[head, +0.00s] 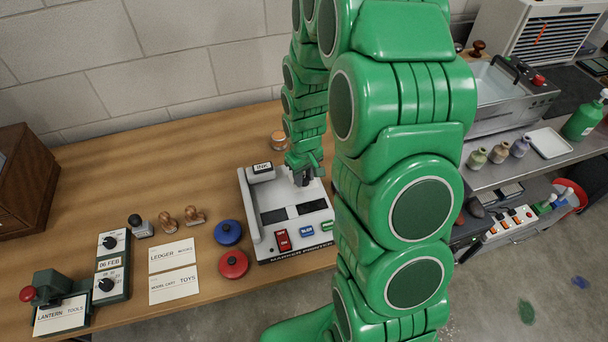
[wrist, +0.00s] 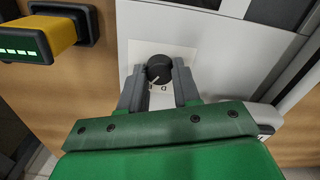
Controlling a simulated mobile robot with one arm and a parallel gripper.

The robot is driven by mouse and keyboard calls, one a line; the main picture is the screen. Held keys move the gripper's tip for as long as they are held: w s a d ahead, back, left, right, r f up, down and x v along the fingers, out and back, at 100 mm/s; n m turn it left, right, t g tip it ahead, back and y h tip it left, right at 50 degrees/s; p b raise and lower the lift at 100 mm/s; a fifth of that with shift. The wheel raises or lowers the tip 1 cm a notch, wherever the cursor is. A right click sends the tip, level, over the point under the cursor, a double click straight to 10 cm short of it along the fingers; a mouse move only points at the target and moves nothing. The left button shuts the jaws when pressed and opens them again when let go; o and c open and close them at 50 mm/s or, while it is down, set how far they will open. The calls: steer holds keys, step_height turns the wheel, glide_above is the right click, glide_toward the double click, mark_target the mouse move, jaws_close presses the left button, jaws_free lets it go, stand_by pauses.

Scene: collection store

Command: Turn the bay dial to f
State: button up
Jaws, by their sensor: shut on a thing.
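The bay dial (wrist: 159,70) is a round black knob on a pale plate in the wrist view. A light pointer mark on it points to the lower left. In the head view my gripper (head: 303,178) is low over the white marker printer (head: 252,205), and the dial cannot be made out there.
On the table are a red knob (head: 233,264), a blue knob (head: 228,232), label cards (head: 174,286), stamps (head: 194,215) and a date unit (head: 112,265). My arm hides part of the table.

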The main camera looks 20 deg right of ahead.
mark_target(304, 178)
steer(key=shift+m, duration=1.1)
steer(key=o, duration=1.1)
steer(key=shift+c, duration=0.2)
step_height(304, 178, up, 7)
steer(key=shift+r, duration=0.4)
